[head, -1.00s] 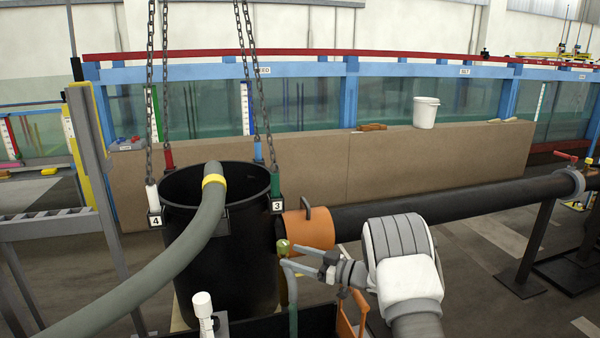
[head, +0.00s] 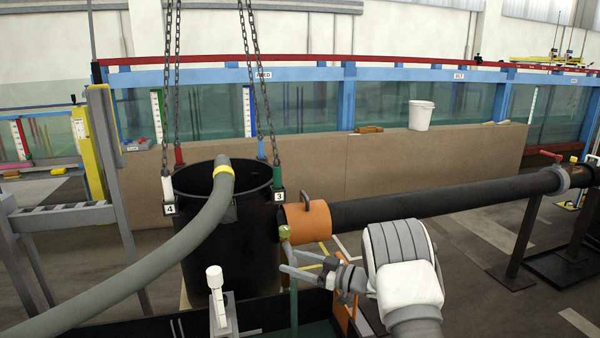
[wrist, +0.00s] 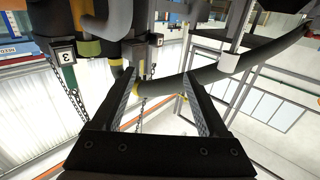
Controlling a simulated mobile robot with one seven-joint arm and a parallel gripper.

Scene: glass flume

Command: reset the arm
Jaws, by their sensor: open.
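My gripper (head: 286,257) is open and empty in the head view, in front of the right side of the black tank (head: 235,265) and near the orange collar (head: 307,221) on the dark pipe. My arm reaches in from the lower right, bent, with the gripper pointing left. In the wrist view my gripper's two fingers (wrist: 166,92) stand apart with nothing held between them. That view is upside down. A hose (wrist: 190,78) crosses beyond the fingertips there. I cannot tell whether a finger touches the collar.
Chains (head: 250,60) hang to the numbered tank. A thick grey hose (head: 150,265) runs from it to the lower left. A dark pipe (head: 450,198) runs right. A white bucket (head: 421,115) stands on a brown wall (head: 400,160) before the glass flume. Open floor lies at right.

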